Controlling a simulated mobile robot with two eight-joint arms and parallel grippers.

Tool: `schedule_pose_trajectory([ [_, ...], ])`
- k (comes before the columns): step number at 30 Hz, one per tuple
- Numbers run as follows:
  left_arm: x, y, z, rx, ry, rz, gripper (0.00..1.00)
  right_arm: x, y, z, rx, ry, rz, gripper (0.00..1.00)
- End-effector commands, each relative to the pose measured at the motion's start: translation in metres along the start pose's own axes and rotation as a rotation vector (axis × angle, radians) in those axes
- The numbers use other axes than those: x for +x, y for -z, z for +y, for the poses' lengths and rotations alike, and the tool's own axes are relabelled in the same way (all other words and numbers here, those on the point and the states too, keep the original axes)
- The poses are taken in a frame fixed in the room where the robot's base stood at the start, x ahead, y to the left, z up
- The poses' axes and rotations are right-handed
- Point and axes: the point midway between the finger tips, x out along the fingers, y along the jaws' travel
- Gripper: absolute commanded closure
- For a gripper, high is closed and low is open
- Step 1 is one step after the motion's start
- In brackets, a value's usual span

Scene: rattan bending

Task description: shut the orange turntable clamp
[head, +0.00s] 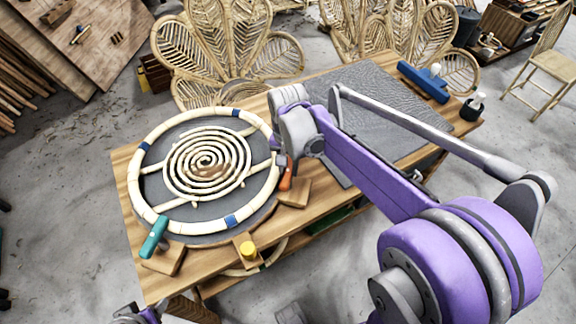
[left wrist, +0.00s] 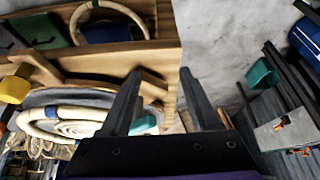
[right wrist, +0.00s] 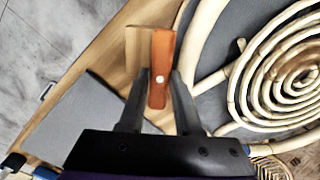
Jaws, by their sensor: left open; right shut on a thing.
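The orange clamp (head: 287,174) is on a wooden block (head: 296,192) at the right rim of the round turntable (head: 205,238). In the right wrist view the orange clamp handle (right wrist: 161,66) stands between my right gripper's fingers (right wrist: 161,92), which are shut on it. In the head view my right gripper (head: 284,158) is partly hidden by its own arm. A rattan ring with a spiral (head: 207,166) lies on the turntable. My left gripper (left wrist: 157,95) is open and empty, off the table's front edge; the head view shows only part of that arm at the bottom.
A teal clamp (head: 154,237) and a yellow knob (head: 248,249) sit on other blocks at the turntable's front rim. A grey mat (head: 372,90) covers the table's right part, with a blue tool (head: 424,80) beyond it. Rattan chair backs (head: 222,45) stand behind.

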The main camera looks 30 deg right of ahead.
Motion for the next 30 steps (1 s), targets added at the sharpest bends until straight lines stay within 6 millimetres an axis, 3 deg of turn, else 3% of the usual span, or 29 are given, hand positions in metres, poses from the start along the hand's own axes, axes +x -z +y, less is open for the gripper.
schedule_pose_trajectory([
  [14, -0.0009, 0.0006, 0.0000, 0.000, 0.000, 0.000, 0.38, -0.0003, 0.0001, -0.0001, 0.132, 0.000, 0.000, 1.00],
  [30, -0.0031, 0.0021, 0.0000, 0.000, 0.000, 0.001, 0.38, -0.0004, 0.0002, -0.0001, 0.622, 0.000, 0.000, 1.00],
])
